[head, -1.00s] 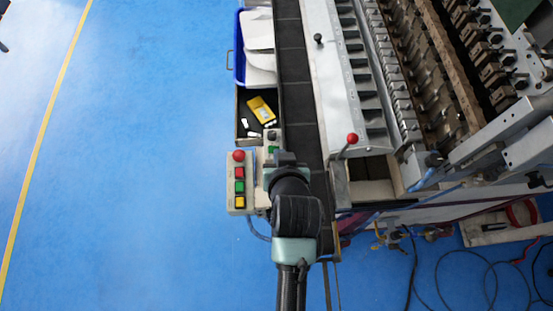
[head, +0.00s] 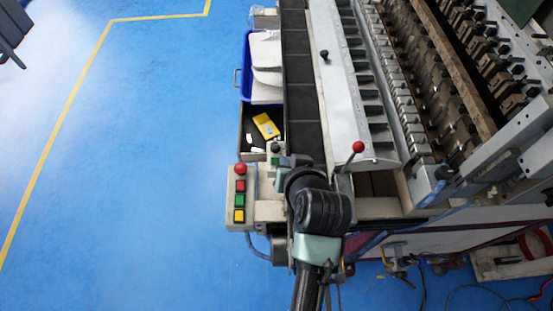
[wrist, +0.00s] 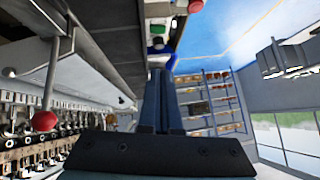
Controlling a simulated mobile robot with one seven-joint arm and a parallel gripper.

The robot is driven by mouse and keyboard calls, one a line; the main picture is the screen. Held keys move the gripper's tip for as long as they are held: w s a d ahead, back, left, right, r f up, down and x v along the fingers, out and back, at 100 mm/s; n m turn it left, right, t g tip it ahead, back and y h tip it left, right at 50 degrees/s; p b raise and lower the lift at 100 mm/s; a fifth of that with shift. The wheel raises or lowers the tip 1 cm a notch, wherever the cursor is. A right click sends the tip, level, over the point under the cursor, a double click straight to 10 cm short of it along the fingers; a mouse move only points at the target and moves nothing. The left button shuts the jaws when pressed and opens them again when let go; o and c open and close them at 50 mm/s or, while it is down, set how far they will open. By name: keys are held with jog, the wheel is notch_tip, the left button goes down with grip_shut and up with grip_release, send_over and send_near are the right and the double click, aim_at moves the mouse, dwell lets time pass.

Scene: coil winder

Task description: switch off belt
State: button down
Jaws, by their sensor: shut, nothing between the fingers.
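The dark belt (head: 303,85) runs along the machine's left side. A small pale switch box with a green button (head: 275,160) and a black knob (head: 275,147) sits beside its near end; the green button also shows in the wrist view (wrist: 157,29). A control box (head: 240,227) to its left carries a red mushroom button (head: 240,169) and red, green and yellow square buttons. My gripper (head: 284,163) is just right of the small switch box, partly hidden by my arm. In the wrist view its fingers (wrist: 161,75) are together and empty. Contact with a button cannot be told.
A dark tray (head: 247,125) with a yellow item and a blue bin (head: 246,70) with white pieces stand left of the belt. A red-knobbed lever (head: 358,147) rises right of my arm. The blue floor at left is clear.

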send_over(274, 158)
jog(key=s+d, duration=0.2)
jog(key=s, duration=0.1)
jog(key=f, duration=0.5)
jog(key=shift+a+f+p, duration=0.25)
jog(key=shift+p, duration=0.15)
jog(key=f, duration=0.3)
jog(key=shift+w+a+p, duration=0.15)
jog(key=shift+a+p, duration=0.2)
jog(key=shift+a+f, duration=0.1)
jog(key=shift+f, duration=0.6)
jog(key=shift+a, duration=0.1)
